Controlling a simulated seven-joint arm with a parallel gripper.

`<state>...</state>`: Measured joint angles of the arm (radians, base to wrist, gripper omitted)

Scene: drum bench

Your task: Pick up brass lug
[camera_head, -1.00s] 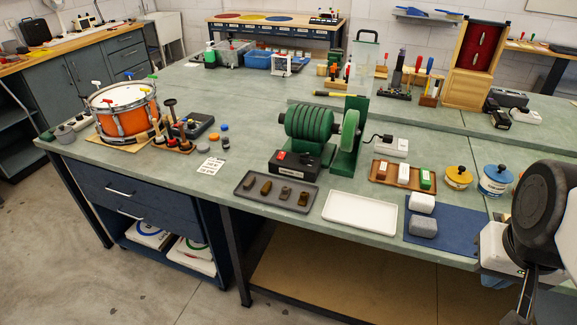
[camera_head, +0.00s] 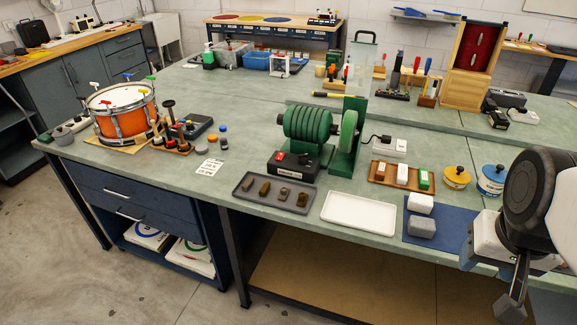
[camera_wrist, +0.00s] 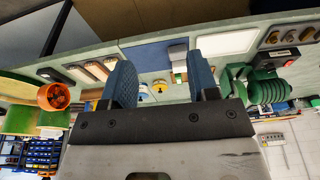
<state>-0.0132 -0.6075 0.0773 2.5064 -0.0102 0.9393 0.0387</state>
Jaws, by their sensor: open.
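The dark tray (camera_head: 268,201) near the bench's front edge holds several small brown and brassy lugs (camera_head: 264,188) in a row. They are too small for me to tell which is the brass lug. The tray also shows in the wrist view (camera_wrist: 290,28), at the upper right with lugs (camera_wrist: 273,38) in it. My gripper (camera_head: 512,302) is at the lower right of the head view, far right of the tray. In the wrist view my gripper (camera_wrist: 162,82) has its two blue fingers apart, with nothing held between them.
A white tray (camera_head: 358,213) and a blue mat (camera_head: 440,236) with grey and white blocks lie between my gripper and the dark tray. A green buffing machine (camera_head: 315,128) with a black control box (camera_head: 292,164) stands behind the tray. A drum (camera_head: 122,110) is at left.

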